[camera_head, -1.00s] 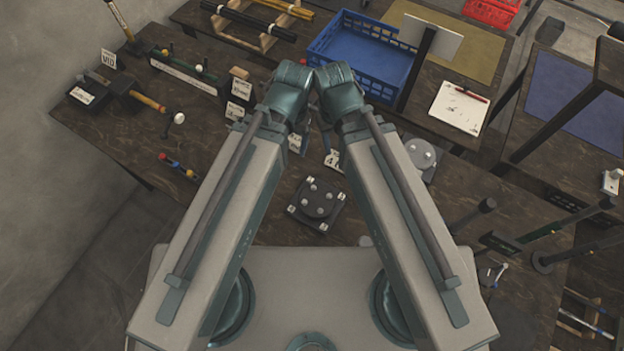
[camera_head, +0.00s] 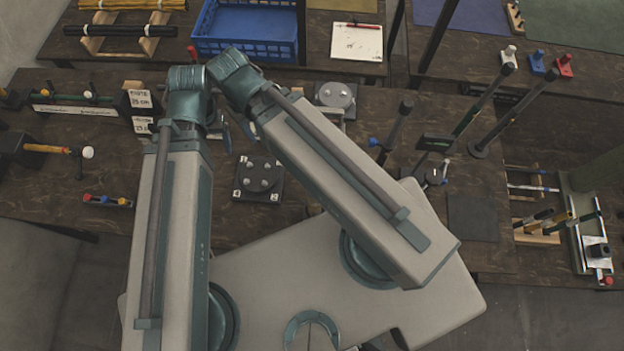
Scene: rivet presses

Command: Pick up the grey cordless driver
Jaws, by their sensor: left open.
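I cannot make out a grey cordless driver in the current head view. My two arms are folded in the middle of the view and hide part of the bench behind them. Only a small part of my left gripper (camera_head: 226,137) shows beside the left arm's elbow, above the dark bench. It is open, and I see nothing in it. My right gripper is hidden behind the right arm.
A dark plate with round studs (camera_head: 259,178) lies on the bench between my arms. A blue crate (camera_head: 246,48) and a clipboard (camera_head: 357,42) are at the back. Upright posts (camera_head: 397,125) stand to the right. A dark mat (camera_head: 472,218) lies bare at the front right.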

